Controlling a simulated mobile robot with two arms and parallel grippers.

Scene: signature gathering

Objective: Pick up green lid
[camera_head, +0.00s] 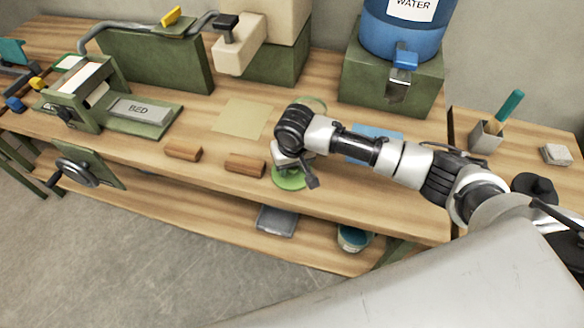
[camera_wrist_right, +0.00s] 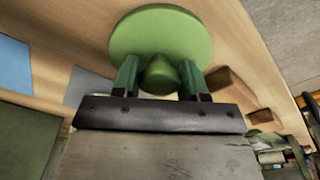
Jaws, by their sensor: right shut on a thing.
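The green lid (camera_head: 288,181) is a flat round disc at the front edge of the wooden workbench, partly hidden under my right gripper (camera_head: 300,172) in the head view. In the right wrist view the lid (camera_wrist_right: 160,32) shows its disc and a central knob (camera_wrist_right: 160,75). My right gripper (camera_wrist_right: 160,78) has one green finger on each side of the knob and is shut on it. I cannot tell whether the lid touches the bench. My left gripper is not in view.
Two brown wooden blocks (camera_head: 183,152) (camera_head: 245,165) lie left of the lid. A tan sheet (camera_head: 242,118) and a blue sheet (camera_head: 372,131) lie behind. A blue water container (camera_head: 400,25) stands on a green block (camera_head: 365,85). A lower shelf holds a teal-filled bucket (camera_head: 353,239).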

